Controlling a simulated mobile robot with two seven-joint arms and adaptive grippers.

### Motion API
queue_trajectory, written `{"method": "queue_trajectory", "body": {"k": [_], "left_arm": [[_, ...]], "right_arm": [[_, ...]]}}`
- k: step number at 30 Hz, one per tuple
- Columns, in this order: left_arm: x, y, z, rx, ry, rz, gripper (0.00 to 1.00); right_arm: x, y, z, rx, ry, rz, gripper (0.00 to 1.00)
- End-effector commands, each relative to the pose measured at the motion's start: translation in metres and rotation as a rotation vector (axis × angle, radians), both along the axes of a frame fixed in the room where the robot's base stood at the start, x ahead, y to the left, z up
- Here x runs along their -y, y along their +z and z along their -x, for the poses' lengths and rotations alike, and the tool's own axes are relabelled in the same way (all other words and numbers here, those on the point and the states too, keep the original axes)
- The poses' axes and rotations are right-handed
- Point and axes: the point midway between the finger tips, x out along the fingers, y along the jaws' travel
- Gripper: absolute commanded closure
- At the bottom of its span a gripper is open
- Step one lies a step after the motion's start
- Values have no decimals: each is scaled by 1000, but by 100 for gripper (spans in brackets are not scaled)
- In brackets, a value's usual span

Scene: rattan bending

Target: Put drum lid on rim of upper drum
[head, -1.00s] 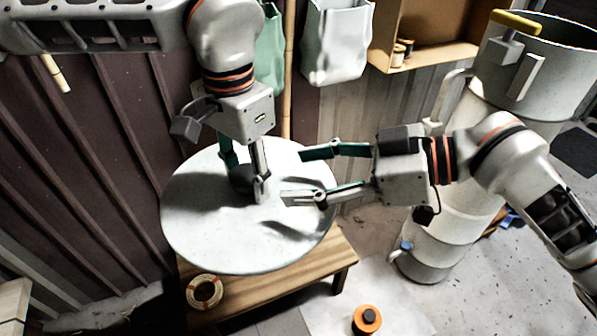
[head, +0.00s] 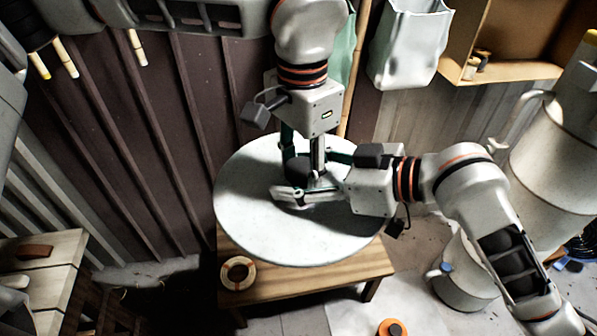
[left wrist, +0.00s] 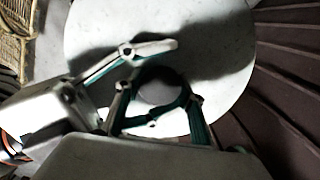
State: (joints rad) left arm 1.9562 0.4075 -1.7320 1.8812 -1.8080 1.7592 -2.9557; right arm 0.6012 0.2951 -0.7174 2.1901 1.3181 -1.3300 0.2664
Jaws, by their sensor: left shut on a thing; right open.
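The drum lid (head: 255,225) is a pale round disc with a dark knob (left wrist: 160,90) at its middle. It lies flat over a wooden stool. My left gripper (head: 304,172) comes down from above and is shut on the knob. My right gripper (head: 302,178) is open and reaches in from the right, its fingers on either side of the knob and the left fingers. Whether it touches them I cannot tell. The upper drum (head: 555,155) is pale metal and stands at the right above the lower drum (head: 462,275); its rim is outside the head view.
The wooden stool (head: 300,275) bears a ring-shaped roll (head: 238,273) at its front left. An orange spool (head: 391,328) is on the floor. Behind are a ribbed wall, a hanging pale bag (head: 410,45) and a wooden shelf (head: 515,70). A wooden bench is at lower left.

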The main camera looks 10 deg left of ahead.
Motion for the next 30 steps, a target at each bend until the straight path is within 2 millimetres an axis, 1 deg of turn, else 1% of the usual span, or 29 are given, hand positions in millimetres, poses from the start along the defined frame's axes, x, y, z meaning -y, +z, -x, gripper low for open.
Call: {"method": "queue_trajectory", "body": {"k": [9, 11, 12, 14, 15, 16, 17, 18, 19, 20, 27, 30], "left_arm": [[1, 3, 0, 3, 0, 4, 100], [1, 3, 0, 3, 0, 4, 100], [1, 3, 0, 3, 0, 4, 100], [1, 3, 0, 4, 0, 5, 100], [2, 3, 0, 4, 0, 5, 100], [2, 3, 0, 4, -1, 5, 100], [2, 3, 0, 4, -1, 5, 100], [2, 3, 0, 5, -1, 5, 54], [2, 3, 0, 5, -1, 5, 46], [2, 3, 0, 5, -1, 5, 42], [1, 2, 0, 2, 0, 6, 42], [1, 8, -3, -18, 45, 35, 42]], "right_arm": [[-2, -4, -1, -2, 0, 7, 41], [-2, -4, -1, -2, 0, 7, 56], [-1, -4, -1, -3, -1, 8, 66], [-1, -5, -1, -3, -1, 8, 82], [-1, -5, -1, -3, -1, 8, 92], [-1, -5, -1, -3, -1, 9, 100], [-1, -5, -1, -3, -1, 9, 100], [-2, -4, -1, -3, 0, 5, 100], [-2, -4, -1, -3, 0, 5, 100], [-2, -3, -1, -3, 0, 5, 100], [-2, -1, 0, -2, 1, 0, 100], [-3, 0, 1, -1, 3, -2, 100]]}}
